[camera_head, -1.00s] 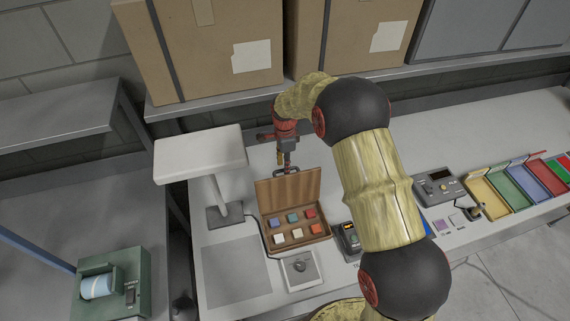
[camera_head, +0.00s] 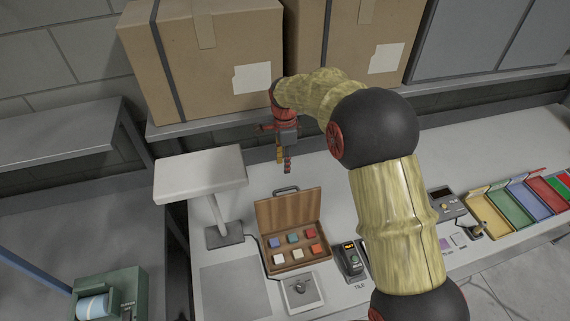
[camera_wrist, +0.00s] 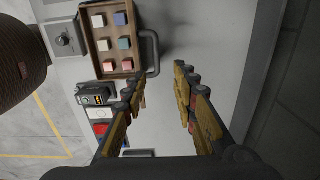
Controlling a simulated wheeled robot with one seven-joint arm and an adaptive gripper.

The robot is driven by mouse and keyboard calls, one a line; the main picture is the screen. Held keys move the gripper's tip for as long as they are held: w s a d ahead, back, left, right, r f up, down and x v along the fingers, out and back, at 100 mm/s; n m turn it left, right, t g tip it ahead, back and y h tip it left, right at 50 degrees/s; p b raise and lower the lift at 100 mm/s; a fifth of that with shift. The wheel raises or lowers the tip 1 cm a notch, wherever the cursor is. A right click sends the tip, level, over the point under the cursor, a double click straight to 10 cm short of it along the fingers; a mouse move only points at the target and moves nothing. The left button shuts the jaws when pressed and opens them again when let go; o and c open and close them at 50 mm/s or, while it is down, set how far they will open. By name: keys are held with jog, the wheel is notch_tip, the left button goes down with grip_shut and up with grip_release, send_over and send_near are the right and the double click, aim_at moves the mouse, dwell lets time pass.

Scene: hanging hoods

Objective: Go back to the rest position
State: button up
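My gripper (camera_head: 283,163) hangs above and behind the open wooden case, pointing down. In the wrist view its two fingers (camera_wrist: 163,90) are spread apart with nothing between them, only bench top beyond. The wooden case (camera_head: 268,264) stands on the bench with its lid (camera_head: 290,215) raised and holds several coloured blocks. The case also shows at the upper left of the wrist view (camera_wrist: 88,50). The gripper is apart from the case and its handle.
A white lamp-like stand (camera_head: 200,175) is left of the case. Coloured trays (camera_head: 520,205) are at the far right. Cardboard boxes (camera_head: 210,60) sit on a shelf behind.

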dwell(0.4)
jog(key=s+d+n+t+b, duration=0.2)
jog(key=s+d+n+b, duration=0.2)
jog(key=s, duration=0.8)
jog(key=s+d+r+n+t+b, duration=0.1)
jog(key=s+d+n+b, duration=0.4)
jog(key=s, duration=0.7)
jog(key=s+d+r+n+t+b, duration=0.1)
jog(key=s+d+n+t+b, duration=0.1)
jog(key=s+d+n+b, duration=0.3)
jog(key=s+n+b, duration=0.1)
jog(key=s+b, duration=0.2)
jog(key=s, duration=0.4)
jog(key=shift+n+t, duration=0.3)
jog(key=shift+n, duration=0.1)
jog(key=shift+s+r, duration=0.1)
jog(key=shift+r, duration=0.05)
jog(key=shift+a, duration=0.1)
